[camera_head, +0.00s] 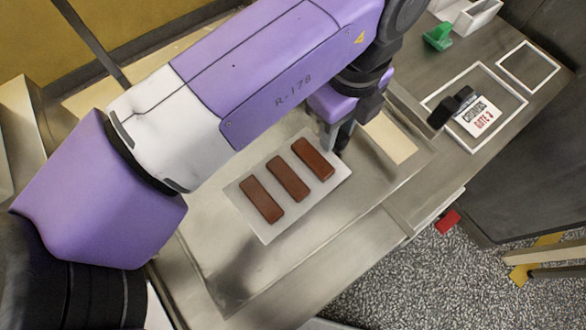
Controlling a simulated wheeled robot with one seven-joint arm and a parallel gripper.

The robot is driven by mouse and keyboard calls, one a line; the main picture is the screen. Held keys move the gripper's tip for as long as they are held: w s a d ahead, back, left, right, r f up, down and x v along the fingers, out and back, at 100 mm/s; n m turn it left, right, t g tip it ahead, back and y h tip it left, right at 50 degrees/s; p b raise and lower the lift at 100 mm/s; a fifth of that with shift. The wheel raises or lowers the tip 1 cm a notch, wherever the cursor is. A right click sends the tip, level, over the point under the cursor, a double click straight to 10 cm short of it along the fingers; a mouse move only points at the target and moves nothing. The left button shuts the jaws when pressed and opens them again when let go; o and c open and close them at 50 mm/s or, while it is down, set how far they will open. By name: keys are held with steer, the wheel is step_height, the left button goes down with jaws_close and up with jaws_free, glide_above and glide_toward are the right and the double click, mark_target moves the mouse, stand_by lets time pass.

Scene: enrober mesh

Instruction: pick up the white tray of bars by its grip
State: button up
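The white tray (298,210) lies flat on the metal work surface in the middle of the head view. Three brown bars (289,178) rest side by side on it. My gripper (338,138) points down at the tray's upper right end, beyond the rightmost bar. Its dark fingers overlap the tray's edge in the picture. The tray's grip cannot be made out; my gripper and arm cover that end. I cannot tell whether the fingers touch the tray or are closed on anything.
A metal counter on the right bears a white-framed area (513,119) with a black object (452,106) and a printed card (479,117). A green object (438,37) and white bin (476,16) stand behind. A red piece (448,221) shows at the counter's front edge.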

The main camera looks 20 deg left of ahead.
jaws_close()
steer(key=shift+r, duration=0.1)
